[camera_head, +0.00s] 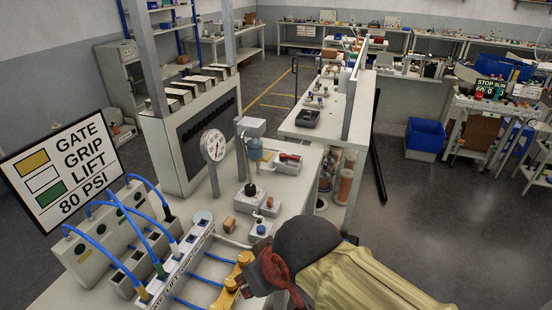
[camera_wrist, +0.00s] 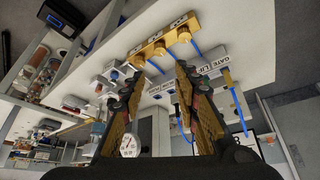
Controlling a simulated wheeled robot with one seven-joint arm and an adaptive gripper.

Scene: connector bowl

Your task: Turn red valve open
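The red valve (camera_head: 289,157) appears as a small red handle on a light grey block, on the bench behind the gauge and right of the blue-capped cylinder. Its exact handle angle is too small to tell. My gripper (camera_wrist: 160,74) is open in the wrist view, its two fingers apart with nothing between them. Beyond the fingertips is the yellow manifold (camera_wrist: 161,39) with blue tubes. In the head view my arm comes in from the lower right, beside the yellow manifold (camera_head: 235,277), and the fingers are mostly hidden. The gripper is well apart from the valve.
A round gauge (camera_head: 214,146) stands on the bench. A sign (camera_head: 62,171) reads GATE GRIP LIFT 80 PSI. Blue hoses arch over grey port blocks (camera_head: 85,254) at left. Small blocks sit mid-bench. A blue bin (camera_head: 425,135) stands on open floor at right.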

